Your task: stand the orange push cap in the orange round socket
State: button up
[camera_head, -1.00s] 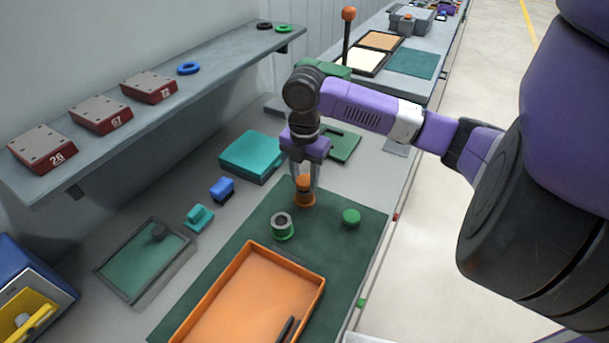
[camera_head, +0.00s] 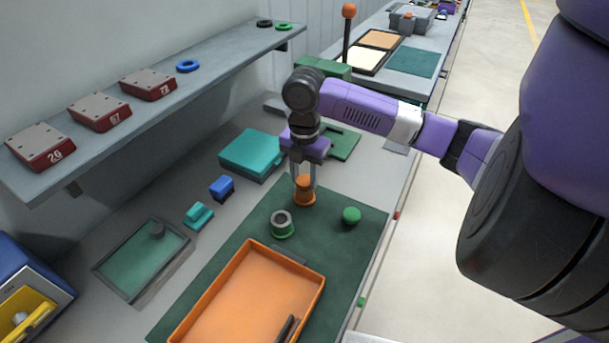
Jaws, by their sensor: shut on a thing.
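The orange push cap (camera_head: 305,183) is between the fingers of my gripper (camera_head: 303,178), which is shut on it and points straight down. Right below the cap is the orange round socket (camera_head: 305,200), standing on the dark green mat. The cap is upright and in line with the socket. From this view I cannot tell how deep the cap sits in the socket, as the two share one colour and the fingers cover part of the cap.
A green round socket (camera_head: 282,225) and a green cap (camera_head: 351,215) stand close by on the mat (camera_head: 348,248). An orange tray (camera_head: 318,290) lies in front. A teal box (camera_head: 251,154) is to the left. The mat's right side is mostly clear.

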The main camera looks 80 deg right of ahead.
jog(key=shift+f, duration=0.3)
jog(key=o, duration=1.4)
